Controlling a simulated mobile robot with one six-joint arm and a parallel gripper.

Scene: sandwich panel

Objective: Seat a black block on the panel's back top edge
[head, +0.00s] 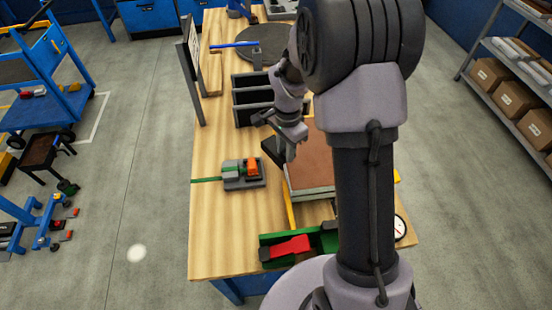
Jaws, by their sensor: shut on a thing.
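The panel (308,168) lies on the wooden bench, with a reddish-brown top face and a pale front edge. My arm covers its right part. My gripper (277,137) is at the panel's back left corner, shut on a black block (271,150). The block shows only partly below the fingers, dark and slightly tilted in the picture. I cannot tell whether it touches the panel's edge.
A black compartment rack (250,103) stands behind the gripper. A grey fixture with orange and green parts (243,173) lies left of the panel. A red and green clamp (288,246) is at the front. The bench's left front (215,230) is clear.

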